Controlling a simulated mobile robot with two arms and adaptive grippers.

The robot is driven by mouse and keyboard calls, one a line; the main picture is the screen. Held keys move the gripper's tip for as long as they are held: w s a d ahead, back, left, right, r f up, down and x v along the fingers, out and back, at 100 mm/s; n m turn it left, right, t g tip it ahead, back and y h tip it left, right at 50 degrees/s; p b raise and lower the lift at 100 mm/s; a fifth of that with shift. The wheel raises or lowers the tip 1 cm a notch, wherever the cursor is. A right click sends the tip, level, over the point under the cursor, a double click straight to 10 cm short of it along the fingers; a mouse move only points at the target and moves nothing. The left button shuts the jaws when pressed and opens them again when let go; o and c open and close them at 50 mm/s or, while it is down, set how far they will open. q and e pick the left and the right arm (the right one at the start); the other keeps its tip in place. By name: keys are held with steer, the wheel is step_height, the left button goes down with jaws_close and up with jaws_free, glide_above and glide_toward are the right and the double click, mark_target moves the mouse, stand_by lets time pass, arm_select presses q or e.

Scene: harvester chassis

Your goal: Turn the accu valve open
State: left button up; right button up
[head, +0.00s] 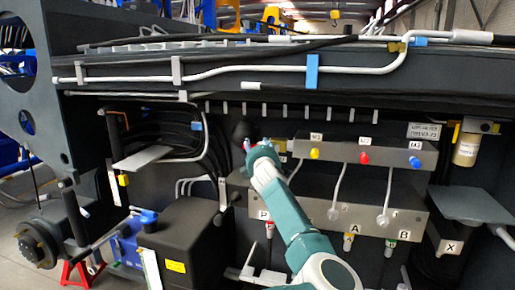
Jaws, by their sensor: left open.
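I cannot tell which part is the accu valve; no label in the head view names it. A teal and white arm of mine reaches up from the bottom middle. My left gripper (244,137) is at its far end, pointed at the dark chassis wall, left of the upper grey block (385,152). The gripper is small and dark against dark parts; it is open, and I see nothing held in it. The wall straight behind it is partly hidden by it. My right gripper is not in view.
The upper block carries yellow (315,153), red (364,158) and blue (415,162) caps. A lower manifold (320,207) is marked P, A and B. A black box (187,240) stands lower left. Black hoses (180,130) hang left of the gripper. Pipes run overhead.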

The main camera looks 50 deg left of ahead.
arm_select(q)
steer(key=v, duration=0.7)
steer(key=shift+f, duration=0.1)
stand_by(0.4)
